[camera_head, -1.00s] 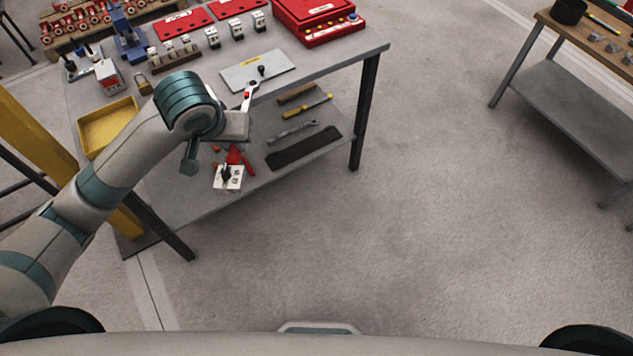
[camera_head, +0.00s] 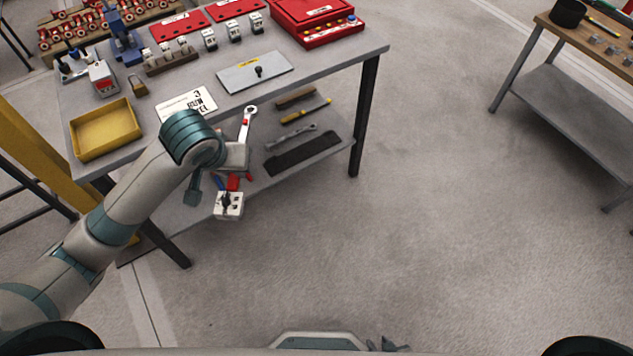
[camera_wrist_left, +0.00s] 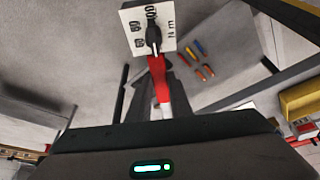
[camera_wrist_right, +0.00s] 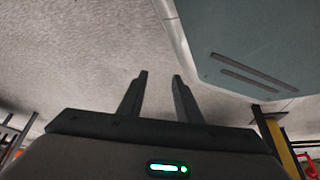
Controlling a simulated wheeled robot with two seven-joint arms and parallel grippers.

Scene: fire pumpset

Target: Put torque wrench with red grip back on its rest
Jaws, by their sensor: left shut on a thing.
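The torque wrench (camera_head: 246,125) is in my left gripper, in front of the bench's front edge in the head view. Its ring head points up and away, with a red mark below it. Its red grip (camera_wrist_left: 158,80) runs between the fingers of my left gripper (camera_wrist_left: 152,88). A white block with a black knob and printed numbers (camera_wrist_left: 150,27) is at the grip end; it also shows in the head view (camera_head: 229,205). In the head view the hand partly hides the wrench. My right gripper (camera_wrist_right: 159,77) is open and empty above the floor.
A grey plate with a yellow label and black peg (camera_head: 240,78) lies on the bench top (camera_head: 330,64). Nearby are a white printed card (camera_head: 189,103), a yellow tray (camera_head: 78,144) and a red case (camera_head: 310,22). The lower shelf holds tools.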

